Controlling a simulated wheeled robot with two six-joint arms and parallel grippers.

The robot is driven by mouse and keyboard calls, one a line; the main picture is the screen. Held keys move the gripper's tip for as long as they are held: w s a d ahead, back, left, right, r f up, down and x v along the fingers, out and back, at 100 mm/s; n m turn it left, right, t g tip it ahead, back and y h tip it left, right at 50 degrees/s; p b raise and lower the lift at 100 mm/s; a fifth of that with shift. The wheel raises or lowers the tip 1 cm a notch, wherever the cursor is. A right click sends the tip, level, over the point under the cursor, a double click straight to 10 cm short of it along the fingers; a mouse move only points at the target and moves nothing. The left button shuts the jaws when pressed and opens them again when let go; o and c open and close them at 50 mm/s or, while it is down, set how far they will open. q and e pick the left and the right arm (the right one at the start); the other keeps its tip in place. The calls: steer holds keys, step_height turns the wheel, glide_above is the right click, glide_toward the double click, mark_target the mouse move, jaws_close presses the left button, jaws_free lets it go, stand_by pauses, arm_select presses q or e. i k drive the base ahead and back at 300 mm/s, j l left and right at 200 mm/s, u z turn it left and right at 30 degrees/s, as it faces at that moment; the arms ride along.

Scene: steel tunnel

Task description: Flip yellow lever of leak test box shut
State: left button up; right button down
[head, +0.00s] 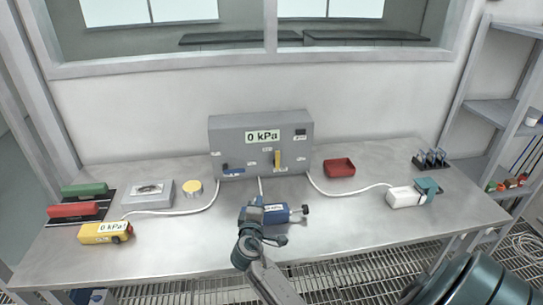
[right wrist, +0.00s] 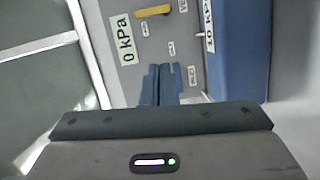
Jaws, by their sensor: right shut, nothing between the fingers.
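The grey leak test box (head: 228,134) stands at the back of the bench with a 0 kPa display. Its yellow lever (head: 277,159) points upright on the front panel, right of the middle. In the right wrist view, which is turned sideways, the yellow lever (right wrist: 153,11) shows at the top edge, beyond the fingers. My right gripper (head: 257,203) is in front of the box, apart from the lever. In the right wrist view its fingers (right wrist: 160,84) are together and hold nothing. My left gripper is not in view.
A blue kPa device (head: 284,215) with a black knob is right beside my right gripper. White hoses run from the box.

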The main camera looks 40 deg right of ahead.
mark_target(276, 162)
steer(key=i+l, duration=0.15)
steer(key=l, duration=0.2)
steer(key=i+l, duration=0.15)
steer(key=l, duration=0.2)
steer(key=i+l+u, duration=0.1)
steer(key=l, duration=0.25)
steer(key=i, duration=0.05)
